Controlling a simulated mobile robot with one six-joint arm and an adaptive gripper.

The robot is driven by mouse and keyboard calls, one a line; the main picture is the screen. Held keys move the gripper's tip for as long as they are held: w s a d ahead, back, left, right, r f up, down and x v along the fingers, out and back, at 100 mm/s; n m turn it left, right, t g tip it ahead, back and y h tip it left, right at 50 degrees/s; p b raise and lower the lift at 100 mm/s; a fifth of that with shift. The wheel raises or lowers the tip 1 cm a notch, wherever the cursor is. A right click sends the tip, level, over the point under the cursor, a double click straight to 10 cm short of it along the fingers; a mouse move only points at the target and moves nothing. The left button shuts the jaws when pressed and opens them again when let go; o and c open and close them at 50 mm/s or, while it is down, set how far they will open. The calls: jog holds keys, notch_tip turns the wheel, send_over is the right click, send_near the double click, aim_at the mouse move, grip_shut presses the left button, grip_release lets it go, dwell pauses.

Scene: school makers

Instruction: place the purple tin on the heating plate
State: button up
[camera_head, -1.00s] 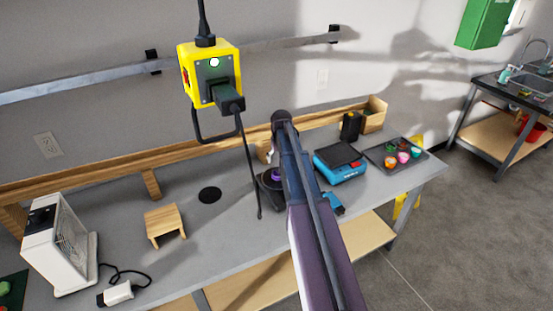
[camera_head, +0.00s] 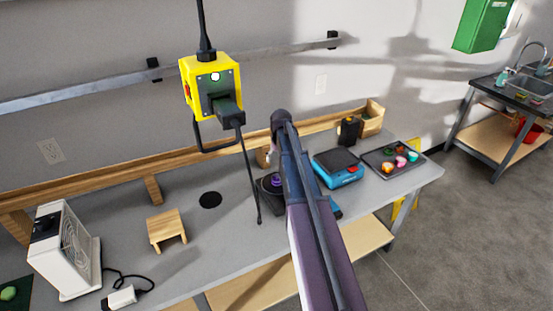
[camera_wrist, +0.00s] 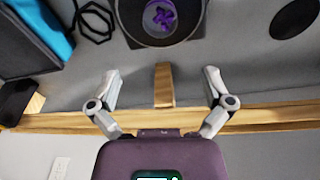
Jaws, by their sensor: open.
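The purple tin (camera_wrist: 160,16) is at the top of the wrist view, on a dark round plate (camera_wrist: 188,27) with a squarish base, which looks like the heating plate. In the head view the purple tin (camera_head: 277,181) shows just left of my arm, on the dark heating plate (camera_head: 268,192), partly hidden by the arm. My gripper (camera_wrist: 161,78) is open and empty, its fingers spread wide and apart from the tin. In the head view the gripper is mostly hidden by my arm.
A blue device with a dark top (camera_head: 338,168) and a tray of several coloured tins (camera_head: 383,168) stand to the right. A wooden stand (camera_head: 167,226) and white heater (camera_head: 62,250) are left. A yellow outlet box (camera_head: 210,86) hangs above the bench, its cable reaching down beside the arm.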

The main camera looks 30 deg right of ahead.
jog(key=s+a+n+g, duration=0.1)
jog(key=s+a, duration=2.2)
jog(key=s, duration=0.1)
jog(key=shift+s+a, duration=0.2)
jog(key=shift+a, duration=0.15)
dwell(0.7)
